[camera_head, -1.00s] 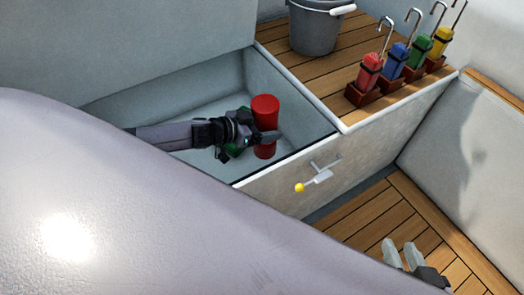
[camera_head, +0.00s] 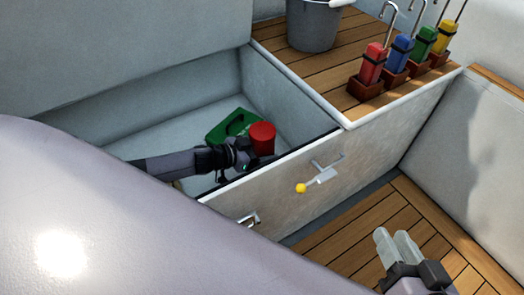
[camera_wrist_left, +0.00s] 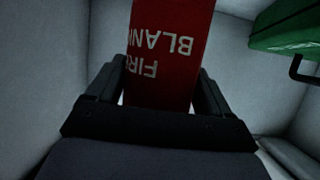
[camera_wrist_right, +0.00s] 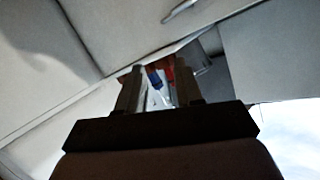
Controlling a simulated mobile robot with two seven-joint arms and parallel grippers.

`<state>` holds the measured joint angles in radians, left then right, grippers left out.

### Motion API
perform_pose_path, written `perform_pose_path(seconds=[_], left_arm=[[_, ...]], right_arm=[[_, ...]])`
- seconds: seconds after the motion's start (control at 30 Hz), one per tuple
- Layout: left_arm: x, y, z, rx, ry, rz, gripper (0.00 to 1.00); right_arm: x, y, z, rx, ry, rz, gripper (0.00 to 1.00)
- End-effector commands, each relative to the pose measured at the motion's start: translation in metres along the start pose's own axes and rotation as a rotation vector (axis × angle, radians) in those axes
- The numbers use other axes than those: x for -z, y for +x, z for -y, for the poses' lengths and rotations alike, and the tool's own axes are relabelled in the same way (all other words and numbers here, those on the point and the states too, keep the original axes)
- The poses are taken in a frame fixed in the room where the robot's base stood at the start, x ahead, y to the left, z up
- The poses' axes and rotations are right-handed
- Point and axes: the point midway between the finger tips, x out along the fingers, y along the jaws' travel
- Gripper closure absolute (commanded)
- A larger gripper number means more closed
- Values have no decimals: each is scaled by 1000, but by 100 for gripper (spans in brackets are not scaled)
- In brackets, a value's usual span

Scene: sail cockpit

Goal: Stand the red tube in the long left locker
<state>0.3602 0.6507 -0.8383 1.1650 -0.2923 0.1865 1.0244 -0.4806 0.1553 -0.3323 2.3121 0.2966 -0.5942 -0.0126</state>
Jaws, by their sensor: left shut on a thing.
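The red tube (camera_head: 262,136) stands about upright inside the long left locker (camera_head: 196,118) in the head view, near its front right corner. Its lower part is hidden by the front wall and my gripper. My left gripper (camera_head: 246,155) is shut on the tube. In the left wrist view the tube (camera_wrist_left: 167,50), with white lettering, sits between the two fingers (camera_wrist_left: 164,92). Whether its base touches the locker floor is hidden. My right gripper (camera_head: 396,246) is above the wooden floor, away from the locker, with its fingers apart and nothing between them in the right wrist view (camera_wrist_right: 160,92).
A green case (camera_head: 232,124) lies in the locker behind the tube. A grey bucket (camera_head: 314,25) and several coloured-handled winch tools (camera_head: 373,64) stand on the wooden seat.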

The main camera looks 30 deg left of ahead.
Motion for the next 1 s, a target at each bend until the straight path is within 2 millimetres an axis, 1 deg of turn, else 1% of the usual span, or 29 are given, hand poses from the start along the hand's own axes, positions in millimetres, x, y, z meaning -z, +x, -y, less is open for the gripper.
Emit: perform_pose_path(seconds=[0.07,0.2,0.23,0.27,0.3,0.57,0.67,0.77,0.87,0.9,1.0], left_arm=[[3,0,0,0,1,-4,69],[-1,2,0,0,0,-4,69],[-3,1,0,0,0,0,16],[-2,1,0,0,0,-1,6],[-2,1,0,0,0,0,0],[0,0,0,0,1,0,0],[2,-6,1,1,0,2,0],[2,-19,1,1,-1,3,0],[3,-38,0,0,-1,4,0],[2,-45,0,0,-2,4,0],[3,-64,0,0,-1,3,0]], right_arm=[[0,0,0,0,0,0,64],[-1,0,-1,-4,-7,-3,64],[-1,0,-1,-6,-11,-4,64],[0,-1,-1,-6,-11,-5,64],[0,-1,-1,-6,-11,-5,64],[1,-2,0,-4,-8,-5,64],[4,-3,2,3,3,0,64],[5,-4,4,7,12,16,64],[3,-3,6,12,32,43,64],[5,0,4,-1,30,43,64],[7,-5,-3,-37,0,49,64]])
